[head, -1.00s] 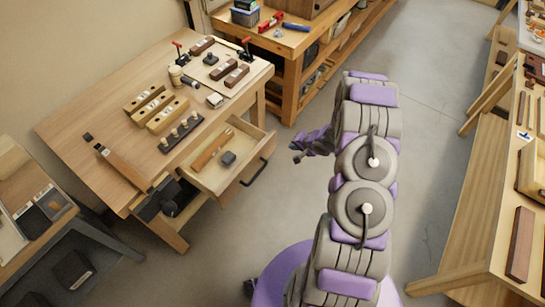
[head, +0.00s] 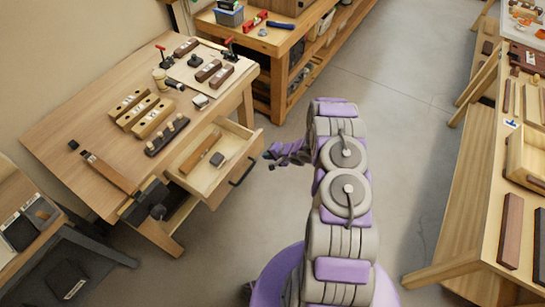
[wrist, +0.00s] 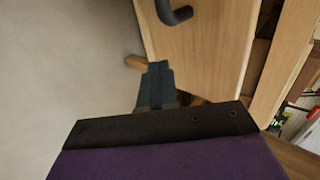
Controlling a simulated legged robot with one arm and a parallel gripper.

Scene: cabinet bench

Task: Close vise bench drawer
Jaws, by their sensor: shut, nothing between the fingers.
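The wooden bench (head: 75,150) with a dark vise (head: 154,200) at its front corner stands on the left in the head view. Its drawer is pulled out, and its front (head: 232,172) carries a dark bar handle (head: 243,170). My gripper (head: 269,161) is just right of the drawer front, with a small apparent gap. In the wrist view my shut, empty fingers (wrist: 158,70) are near the drawer front (wrist: 205,45), whose handle (wrist: 175,14) shows at the top. Contact cannot be told.
Hole blocks, a peg block (head: 167,135) and a clamp board (head: 213,75) lie on the bench top. Another bench (head: 283,65) stands behind, and a long one (head: 490,190) on the right. The floor (head: 410,120) between them is clear.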

